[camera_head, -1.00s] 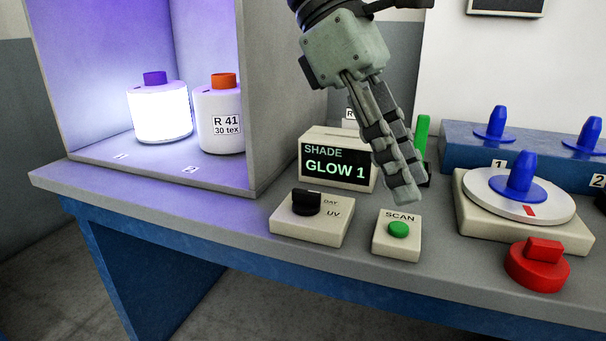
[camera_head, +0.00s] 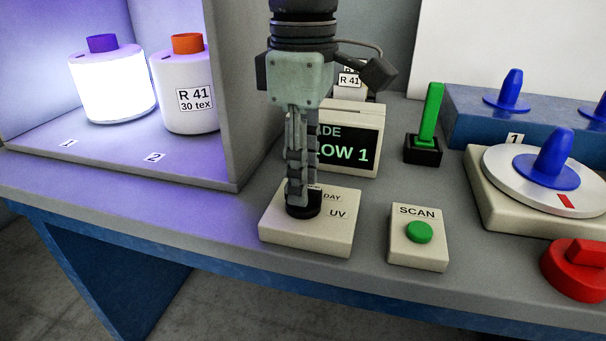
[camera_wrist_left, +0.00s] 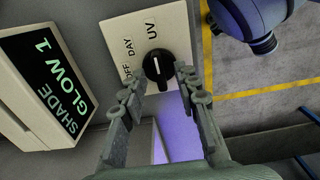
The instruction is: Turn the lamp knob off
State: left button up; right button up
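The lamp knob (camera_wrist_left: 157,66) is a black dial on a cream box (camera_head: 338,228) marked OFF, DAY and UV. Its white pointer line aims toward UV in the left wrist view. My left gripper (camera_head: 300,200) points down over the knob and partly hides it in the head view. In the left wrist view, the fingers (camera_wrist_left: 160,84) are apart, one on either side of the knob's near part. I cannot tell whether they touch it. The booth (camera_head: 232,120) is lit violet, with a brightly glowing bobbin (camera_head: 112,90) inside. My right gripper is not in view.
The shade display (camera_head: 352,150) stands right behind the knob box, reading GLOW 1 in the wrist view. The scan button box (camera_head: 418,258) is to the right. A green lever (camera_head: 430,115), turntable (camera_head: 505,170) and red knob (camera_head: 575,270) are farther right.

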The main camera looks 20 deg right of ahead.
pick_arm(q)
jog(key=shift+f, duration=0.35)
grip_shut()
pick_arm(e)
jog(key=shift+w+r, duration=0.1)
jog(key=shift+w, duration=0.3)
